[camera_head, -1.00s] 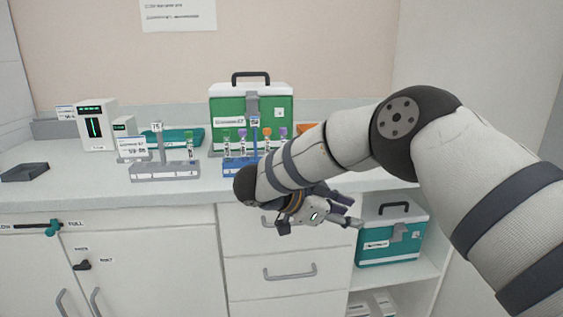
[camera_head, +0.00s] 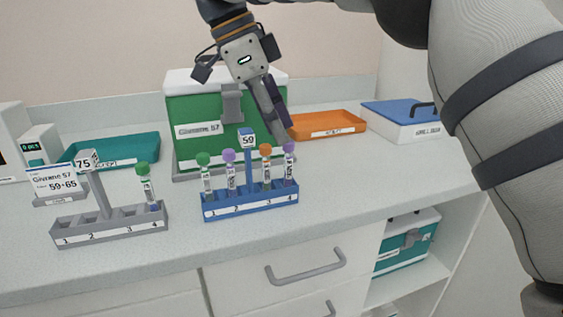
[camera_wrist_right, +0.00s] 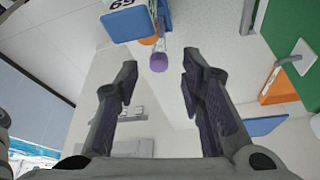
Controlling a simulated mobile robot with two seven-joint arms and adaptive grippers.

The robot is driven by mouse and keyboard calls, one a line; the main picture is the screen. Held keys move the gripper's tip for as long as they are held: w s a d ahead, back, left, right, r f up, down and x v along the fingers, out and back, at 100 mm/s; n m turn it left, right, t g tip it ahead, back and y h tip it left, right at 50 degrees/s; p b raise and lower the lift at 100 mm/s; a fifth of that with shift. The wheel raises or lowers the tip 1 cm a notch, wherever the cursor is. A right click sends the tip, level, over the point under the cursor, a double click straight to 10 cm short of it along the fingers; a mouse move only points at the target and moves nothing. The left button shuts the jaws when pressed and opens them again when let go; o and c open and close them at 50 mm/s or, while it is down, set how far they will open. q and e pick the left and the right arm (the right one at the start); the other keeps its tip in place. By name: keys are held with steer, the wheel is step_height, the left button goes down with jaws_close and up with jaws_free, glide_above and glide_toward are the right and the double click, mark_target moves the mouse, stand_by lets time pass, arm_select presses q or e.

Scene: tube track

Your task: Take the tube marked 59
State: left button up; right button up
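A blue rack (camera_head: 252,205) bears a sign (camera_head: 248,140) reading 59. It holds a green-capped tube (camera_head: 205,177), a purple-capped tube (camera_head: 230,172), an orange-capped tube (camera_head: 266,167) and another purple-capped tube (camera_head: 289,164) at slot 4. The tube labels are too small to read. My right gripper (camera_head: 276,122) points down above the rack's right end, empty. In the right wrist view it (camera_wrist_right: 152,88) is open, with a purple cap (camera_wrist_right: 158,63) beyond and between the fingertips, apart from them. An orange cap (camera_wrist_right: 149,40) is behind it. My left gripper is out of view.
A grey rack (camera_head: 110,228) with sign 75 (camera_head: 86,160) holds one green-capped tube (camera_head: 146,186). Behind stand a green box (camera_head: 200,145), teal tray (camera_head: 125,150), orange tray (camera_head: 335,124) and blue-lidded box (camera_head: 400,118). The counter right of the blue rack is clear.

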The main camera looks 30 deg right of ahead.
mark_target(291, 150)
steer(key=x, duration=0.4)
steer(key=p+x, duration=0.1)
steer(key=x, duration=0.3)
steer(key=shift+s+d, duration=0.15)
steer(key=shift+s, duration=0.1)
steer(key=shift+f, duration=0.35)
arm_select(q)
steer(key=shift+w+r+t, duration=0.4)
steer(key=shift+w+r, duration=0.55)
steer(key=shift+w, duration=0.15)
arm_select(e)
jaws_close()
